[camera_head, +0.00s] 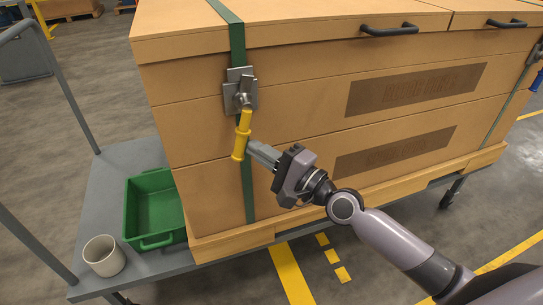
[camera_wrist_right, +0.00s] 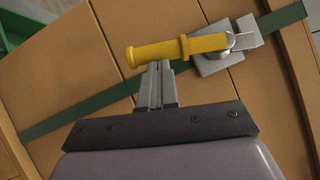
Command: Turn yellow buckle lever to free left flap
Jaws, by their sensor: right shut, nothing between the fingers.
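The yellow buckle lever (camera_head: 242,135) hangs down from a grey metal buckle (camera_head: 239,92) on the crate's front, over a green strap (camera_head: 237,45). My right gripper (camera_head: 252,148) is shut, with its fingertips right beside the lever's lower part. In the right wrist view the lever (camera_wrist_right: 180,47) lies across just beyond the shut fingertips (camera_wrist_right: 157,68); I cannot tell whether they touch. The left flap (camera_head: 300,22) lies flat on top of the crate, with the strap running over it. My left gripper is not in view.
The large tan crate (camera_head: 210,200) stands on a grey cart (camera_head: 105,180). A green bin (camera_head: 155,205) and a white mug (camera_head: 104,256) are on the cart at left. A second buckle with a blue lever (camera_head: 538,80) is at the right edge. The right flap (camera_head: 490,18) has a black handle.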

